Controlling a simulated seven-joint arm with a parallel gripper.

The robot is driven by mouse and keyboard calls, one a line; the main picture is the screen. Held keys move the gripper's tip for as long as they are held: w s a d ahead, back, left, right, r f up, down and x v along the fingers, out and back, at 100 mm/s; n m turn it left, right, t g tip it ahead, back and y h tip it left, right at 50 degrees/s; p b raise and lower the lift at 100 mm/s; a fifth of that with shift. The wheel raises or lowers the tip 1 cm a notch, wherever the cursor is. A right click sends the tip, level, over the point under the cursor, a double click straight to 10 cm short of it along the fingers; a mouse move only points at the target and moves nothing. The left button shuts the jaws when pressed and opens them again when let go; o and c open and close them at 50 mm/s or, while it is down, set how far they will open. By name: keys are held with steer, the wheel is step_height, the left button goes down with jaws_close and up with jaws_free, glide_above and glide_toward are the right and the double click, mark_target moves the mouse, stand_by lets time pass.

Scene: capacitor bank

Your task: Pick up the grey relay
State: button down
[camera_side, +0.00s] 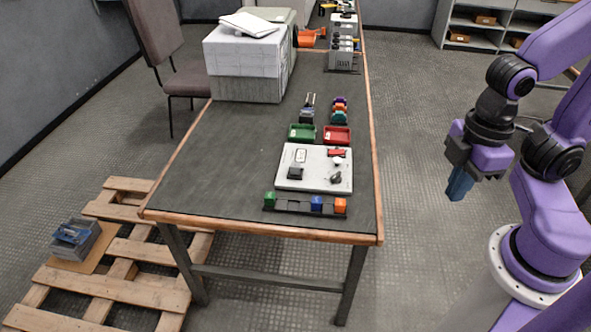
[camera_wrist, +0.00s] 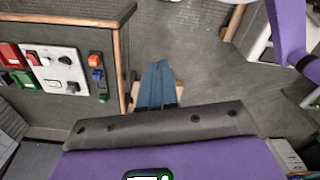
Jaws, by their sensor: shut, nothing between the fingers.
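I cannot tell for certain which piece is the grey relay. A dark grey block (camera_side: 295,173) sits on the front left of the white panel (camera_side: 313,181) on the table and may be it. The panel (camera_wrist: 60,50) and a dark block (camera_wrist: 72,87) on it also show in the wrist view. My gripper (camera_side: 459,186) hangs to the right of the table, out past its edge and apart from everything. Its blue fingers (camera_wrist: 157,70) are shut together and empty in the wrist view, over the floor.
A black rail in front of the panel carries a green block (camera_side: 270,199), a blue block (camera_side: 316,203) and an orange block (camera_side: 340,205). Green (camera_side: 302,132) and red (camera_side: 337,135) trays stand behind the panel. A large white box (camera_side: 243,65) stands farther back. The table's left side is clear.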

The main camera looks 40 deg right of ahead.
steer(key=c, duration=1.8)
jaws_free()
steer(key=o, duration=1.1)
steer(key=shift+w, duration=0.1)
steer(key=w+a+f+n+t+h, duration=0.1)
steer(key=w+a+f+n+h, duration=0.1)
steer(key=w, duration=0.5)
steer(key=w+a+f+n+t+h, duration=0.1)
steer(key=w+f+h, duration=0.15)
steer(key=w, duration=0.45)
steer(key=n+t+h, duration=0.5)
steer(key=n+t, duration=0.1)
steer(key=n, duration=0.5)
glide_toward(296, 165)
steer(key=shift+y, duration=0.25)
steer(key=x, duration=0.7)
steer(key=shift+s+d+f, duration=0.15)
steer(key=shift+s, duration=0.15)
steer(key=shift+w+r+x, duration=0.1)
steer(key=shift+x, duration=0.75)
steer(key=shift+w+r+x, duration=0.15)
steer(key=shift+x, duration=0.75)
steer(key=shift+w+r+x, duration=0.1)
steer(key=shift+x, duration=0.75)
